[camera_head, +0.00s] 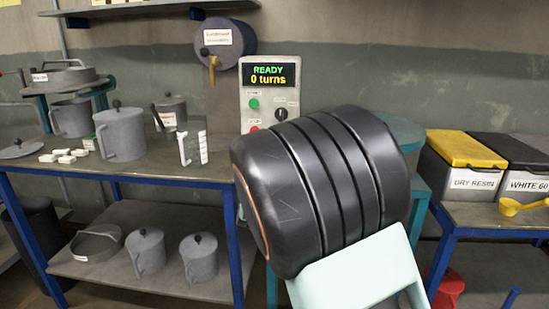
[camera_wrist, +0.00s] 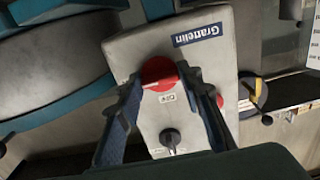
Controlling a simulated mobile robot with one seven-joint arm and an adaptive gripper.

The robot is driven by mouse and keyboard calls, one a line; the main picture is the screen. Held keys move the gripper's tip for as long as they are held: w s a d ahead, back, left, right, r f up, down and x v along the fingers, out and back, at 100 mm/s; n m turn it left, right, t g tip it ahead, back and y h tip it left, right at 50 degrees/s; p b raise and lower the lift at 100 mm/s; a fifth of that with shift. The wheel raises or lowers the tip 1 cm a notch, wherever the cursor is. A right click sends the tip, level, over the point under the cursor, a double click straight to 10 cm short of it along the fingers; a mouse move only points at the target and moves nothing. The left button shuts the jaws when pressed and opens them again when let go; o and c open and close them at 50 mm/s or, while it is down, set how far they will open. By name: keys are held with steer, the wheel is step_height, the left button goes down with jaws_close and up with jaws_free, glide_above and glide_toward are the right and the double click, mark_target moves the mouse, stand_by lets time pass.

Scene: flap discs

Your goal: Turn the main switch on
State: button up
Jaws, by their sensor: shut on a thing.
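A small label that appears to read "OFF" sits beside the knob. My gripper (camera_wrist: 160,78) has its two dark blue fingers on either side of the red knob and is shut on it. A black knob (camera_wrist: 170,138) sits on the same face, between the fingers and nearer the palm. In the head view the control panel (camera_head: 285,65) reads "READY 0 turns". My arm hides its lower part, my gripper and the main switch there.
A green button (camera_head: 254,104), a black selector knob (camera_head: 281,114) and a red button (camera_head: 254,129) are on the panel front. A bench with grey jugs (camera_head: 120,135) stands left. Yellow-lidded (camera_head: 466,150) and black-lidded bins stand right. A large grey drum (camera_wrist: 50,65) is close on the left in the wrist view.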

steer(key=o, duration=1.2)
steer(key=shift+c, duration=0.2)
steer(key=s, duration=1.2)
steer(key=shift+a, duration=0.2)
